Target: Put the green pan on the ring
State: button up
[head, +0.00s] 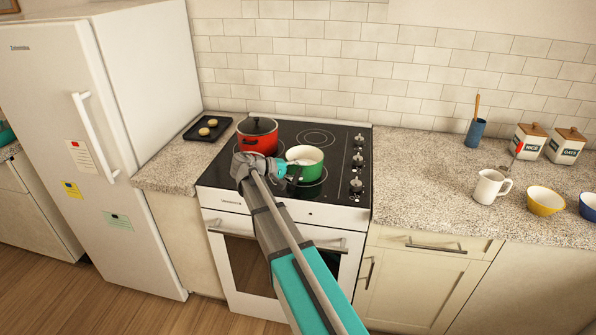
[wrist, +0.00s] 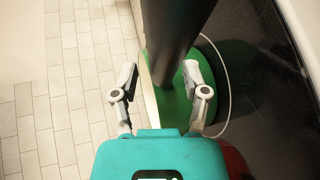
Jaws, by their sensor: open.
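The green pan (head: 305,168) has a pale inside and stands upright on the black glass cooktop (head: 340,143), at its front right. In the wrist view its green wall (wrist: 182,112) shows below a thick dark handle (wrist: 178,25). A thin pale ring line (wrist: 227,90) curves around one side of the pan; the rest of that ring is hidden. My gripper (head: 286,170) is at the pan's left side in the head view. In the wrist view its fingers (wrist: 160,78) are spread, one on each side of the handle. I cannot tell whether they touch it.
A red pot (head: 257,137) with a dark lid stands left of the pan, close to my gripper. An empty ring (head: 319,138) is behind the pan. Knobs (head: 357,161) line the cooktop's right side. A tray (head: 222,127) with buns, a white jug (head: 488,187) and bowls are on the counters.

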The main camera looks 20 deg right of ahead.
jog(key=p+v, duration=0.3)
jog(key=v, duration=0.9)
dwell(0.5)
jog(key=s+d+f+y, duration=0.1)
jog(key=s+f+y, duration=0.7)
jog(key=s, duration=0.4)
jog(key=s+a+f+y, duration=0.5)
jog(key=s+y, duration=0.1)
jog(key=s, duration=0.4)
jog(key=shift+a+t+y, duration=0.25)
jog(key=shift+t+y, duration=0.05)
jog(key=shift+t, duration=0.1)
jog(key=shift+d, duration=0.1)
